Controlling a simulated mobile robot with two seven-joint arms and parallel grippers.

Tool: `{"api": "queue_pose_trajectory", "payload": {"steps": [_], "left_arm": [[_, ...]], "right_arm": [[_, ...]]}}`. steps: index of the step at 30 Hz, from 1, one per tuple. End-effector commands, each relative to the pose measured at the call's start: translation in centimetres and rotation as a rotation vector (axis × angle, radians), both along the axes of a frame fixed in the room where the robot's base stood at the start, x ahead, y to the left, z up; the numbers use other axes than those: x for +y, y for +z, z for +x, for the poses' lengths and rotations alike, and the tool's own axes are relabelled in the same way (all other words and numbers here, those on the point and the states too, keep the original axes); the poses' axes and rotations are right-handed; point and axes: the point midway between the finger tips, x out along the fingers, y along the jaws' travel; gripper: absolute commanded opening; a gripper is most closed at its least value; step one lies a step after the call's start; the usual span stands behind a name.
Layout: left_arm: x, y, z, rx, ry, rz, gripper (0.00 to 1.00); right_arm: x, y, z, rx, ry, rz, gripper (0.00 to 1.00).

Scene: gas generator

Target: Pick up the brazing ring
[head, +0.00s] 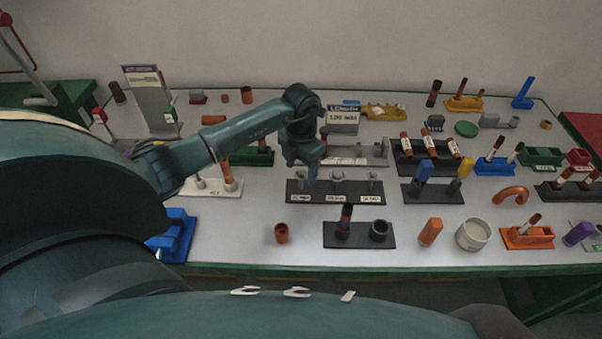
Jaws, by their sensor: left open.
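My left gripper (301,170) points down over the left end of a dark rack (335,197) with three labelled posts, in the middle of the table. It is open, and I see nothing between its fingers. The left post of the rack stands close to the fingertips, partly hidden by them. Small fittings sit on the middle post (337,178) and the right post (373,180). I cannot tell for certain which thing is the brazing ring; it may be too small to make out or hidden by the gripper. My right gripper is not in view.
A black stand (358,239) with an upright tube and a dark ring-shaped part is in front of the rack. A brown cup (282,233) stands left of it. Behind the rack are a grey fixture (357,158) and a sign (343,117). The front left-centre table is fairly clear.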

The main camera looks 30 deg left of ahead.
Motion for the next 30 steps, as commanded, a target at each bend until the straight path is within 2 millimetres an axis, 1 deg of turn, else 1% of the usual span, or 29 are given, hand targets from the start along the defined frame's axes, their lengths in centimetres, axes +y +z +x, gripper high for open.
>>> {"api": "queue_pose_trajectory", "payload": {"steps": [20, 30], "left_arm": [[0.00, -0.44, 0.02, -0.001, 0.000, 0.000, 0.60], [0.01, -0.45, 0.00, 0.000, 0.000, 0.000, 0.33]], "right_arm": [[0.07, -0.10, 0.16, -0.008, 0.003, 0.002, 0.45], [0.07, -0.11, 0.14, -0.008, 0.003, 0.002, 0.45]]}}
